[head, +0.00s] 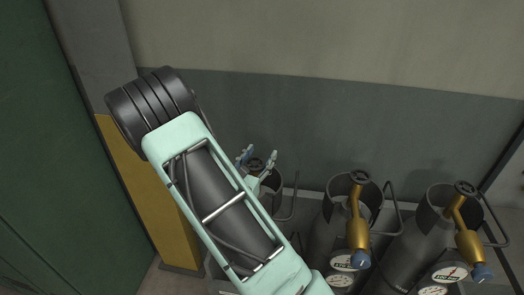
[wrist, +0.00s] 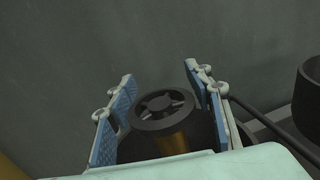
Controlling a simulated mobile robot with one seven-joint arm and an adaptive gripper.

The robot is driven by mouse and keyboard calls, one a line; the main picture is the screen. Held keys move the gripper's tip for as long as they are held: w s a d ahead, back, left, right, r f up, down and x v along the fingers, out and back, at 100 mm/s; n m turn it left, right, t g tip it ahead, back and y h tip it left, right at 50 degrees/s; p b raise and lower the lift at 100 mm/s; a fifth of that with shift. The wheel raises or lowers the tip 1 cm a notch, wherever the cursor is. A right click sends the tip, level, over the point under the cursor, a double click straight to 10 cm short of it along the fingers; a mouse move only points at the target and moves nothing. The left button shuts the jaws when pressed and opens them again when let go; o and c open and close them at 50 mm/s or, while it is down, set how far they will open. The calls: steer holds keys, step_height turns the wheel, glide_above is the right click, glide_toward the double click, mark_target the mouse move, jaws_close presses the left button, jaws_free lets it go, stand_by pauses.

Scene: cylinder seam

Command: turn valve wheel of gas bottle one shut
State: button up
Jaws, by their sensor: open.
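The dark, round valve wheel (wrist: 161,104) of the leftmost gas bottle shows in the wrist view, on top of a brass valve body (wrist: 172,144). In the head view the same wheel (head: 256,164) shows just past my arm, which hides most of that bottle. My gripper (head: 257,159) is open, with one finger on each side of the wheel. In the wrist view, my gripper's (wrist: 158,90) blue-padded fingers stand apart left and right of the wheel, with a visible gap on both sides. I cannot tell which bottle is number one.
Bent metal bars (head: 296,195) stick out beside the bottles. A grey wall (head: 330,130) rises behind; a yellow-based pillar (head: 160,215) stands left.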

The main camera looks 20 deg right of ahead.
steer(key=shift+w+d, duration=0.5)
steer(key=shift+d, duration=0.05)
steer(key=shift+w+f, duration=0.1)
steer(key=c, duration=1.2)
steer(key=shift+a+f, duration=0.15)
jaws_close()
